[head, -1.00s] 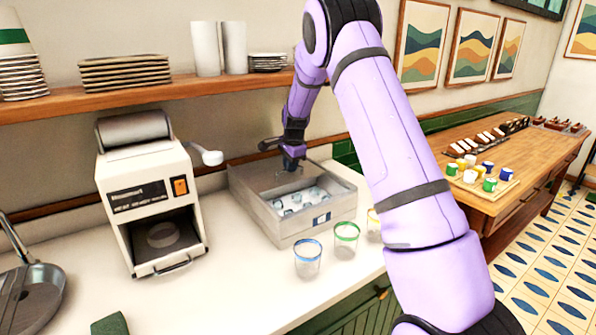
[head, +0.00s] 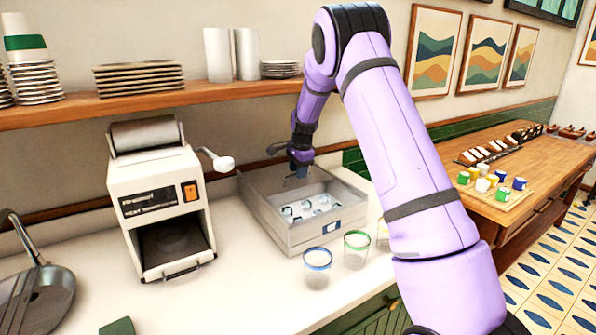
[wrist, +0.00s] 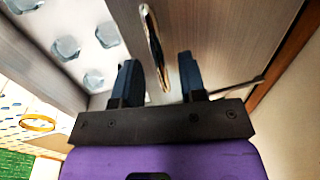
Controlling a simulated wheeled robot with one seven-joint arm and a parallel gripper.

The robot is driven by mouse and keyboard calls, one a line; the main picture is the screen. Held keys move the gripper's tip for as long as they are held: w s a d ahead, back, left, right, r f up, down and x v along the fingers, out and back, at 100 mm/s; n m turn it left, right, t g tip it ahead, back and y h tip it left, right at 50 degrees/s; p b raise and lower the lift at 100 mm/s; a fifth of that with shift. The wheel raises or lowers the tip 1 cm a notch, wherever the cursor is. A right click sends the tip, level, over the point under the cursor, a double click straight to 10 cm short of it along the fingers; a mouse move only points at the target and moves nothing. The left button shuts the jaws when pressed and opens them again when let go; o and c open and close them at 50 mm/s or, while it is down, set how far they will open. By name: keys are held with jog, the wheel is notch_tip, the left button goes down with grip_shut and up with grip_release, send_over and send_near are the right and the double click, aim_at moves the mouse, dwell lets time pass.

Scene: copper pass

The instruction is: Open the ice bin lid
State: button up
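The ice bin (head: 294,236) is a grey metal box on the counter with pale ice cubes showing in its uncovered front part. Its grey lid (head: 264,182) covers the rear part; the wrist view shows the lid's flat brushed surface (wrist: 215,40). A shiny bar handle (wrist: 153,42) stands on the lid. My gripper (head: 299,172) is over the lid at the back of the bin. Contact with the handle cannot be told.
A white machine (head: 160,205) with a side crank stands left of the bin. Glasses with a blue rim (head: 317,266) and a green rim (head: 356,250) stand close to the bin's front. A wooden shelf (head: 200,96) with plates runs above. A pan (head: 38,295) lies far left.

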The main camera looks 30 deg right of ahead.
notch_tip(320, 180, up, 10)
jog(key=s, duration=0.2)
jog(key=shift+r, duration=0.2)
dwell(0.5)
jog(key=s+a+r+n+t, duration=0.1)
jog(key=s+a+r+n, duration=0.5)
jog(key=s, duration=0.5)
jog(key=s+a+r+n+t, duration=0.15)
jog(key=s+a+r, duration=0.25)
jog(key=s+r, duration=0.6)
jog(key=s+a+f+n, duration=0.2)
jog(key=s+n, duration=0.3)
jog(key=s, duration=0.7)
jog(key=s+a+f+n, duration=0.2)
jog(key=s+n, duration=0.3)
jog(key=s, duration=0.8)
jog(key=shift+s+a, duration=0.2)
jog(key=shift+a, duration=0.55)
